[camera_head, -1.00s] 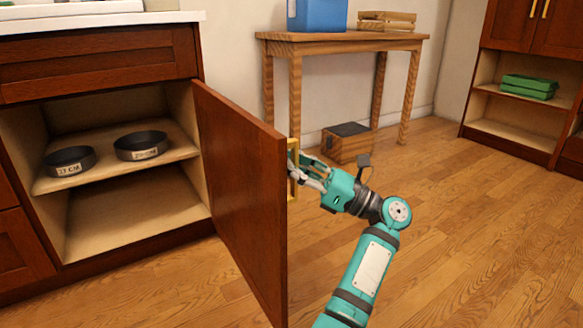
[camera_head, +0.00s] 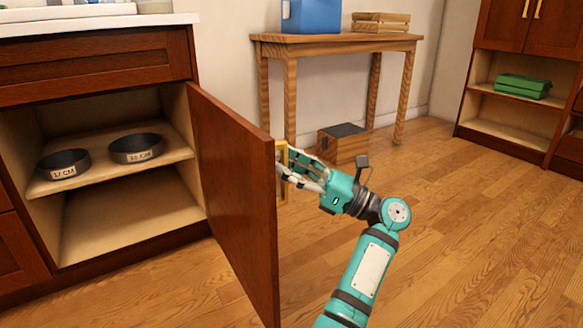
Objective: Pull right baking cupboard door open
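The right baking cupboard door (camera_head: 235,190), a reddish-brown panel, stands swung wide open, its free edge toward me. Its gold handle (camera_head: 282,172) is on the outer face near that edge, partly covered by fingers. Inside the cupboard, two dark round baking pans, one (camera_head: 64,164) at left and one (camera_head: 136,149) at right, sit on the shelf (camera_head: 105,172).
A wooden table (camera_head: 335,39) with a blue box (camera_head: 311,15) and a wooden crate (camera_head: 381,22) stands by the wall. A box with a dark top (camera_head: 345,147) is on the floor under it. Shelves with green boxes (camera_head: 523,86) are at right. The floor at right is clear.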

